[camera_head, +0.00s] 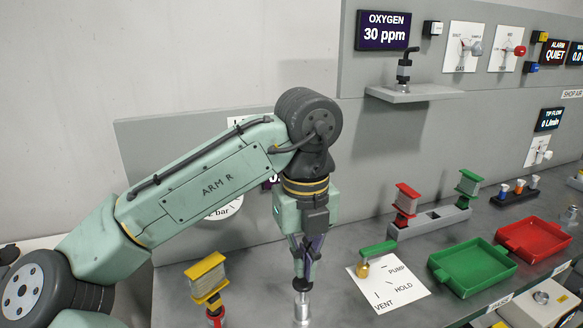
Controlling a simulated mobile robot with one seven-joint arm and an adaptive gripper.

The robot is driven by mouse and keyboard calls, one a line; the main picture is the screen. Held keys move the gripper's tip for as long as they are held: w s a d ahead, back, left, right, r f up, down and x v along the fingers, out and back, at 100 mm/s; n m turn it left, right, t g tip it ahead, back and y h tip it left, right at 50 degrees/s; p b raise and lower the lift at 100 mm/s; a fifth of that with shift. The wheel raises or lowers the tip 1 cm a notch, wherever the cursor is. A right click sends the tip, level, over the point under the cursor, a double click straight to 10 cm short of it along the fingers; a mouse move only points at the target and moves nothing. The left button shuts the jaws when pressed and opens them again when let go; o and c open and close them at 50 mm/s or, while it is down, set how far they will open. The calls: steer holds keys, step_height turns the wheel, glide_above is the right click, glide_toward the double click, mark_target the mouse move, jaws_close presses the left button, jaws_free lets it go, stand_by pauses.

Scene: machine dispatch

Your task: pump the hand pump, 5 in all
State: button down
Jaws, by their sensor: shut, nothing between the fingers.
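My gripper (302,282) points straight down and is shut. Its fingertips are at the top of a silver upright cylinder (302,309), which appears to be the hand pump; I cannot tell whether they touch it. The cylinder's lower end is cut off by the frame. To its right, a white plate (388,290) is marked PUMP, HOLD and VENT. A lever with a green handle (379,250) on a brass base stands at its left edge. A gauge (222,211) marked bar is mostly hidden behind my arm.
Red-topped (406,198) and green-topped (468,182) parts stand in a grey rack at the back. Green (474,284) and red (557,240) trays lie at right. The OXYGEN display (385,30) reads 30 ppm.

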mark_target(303, 281)
steer(key=shift+f, duration=0.15)
stand_by(0.5)
steer(key=shift+f+b, duration=0.8)
steer(key=shift+f, duration=1.6)
steer(key=shift+r, duration=0.15)
steer(key=shift+r+p, duration=0.9)
steer(key=shift+r, duration=1.5)
steer(key=shift+f, duration=0.15)
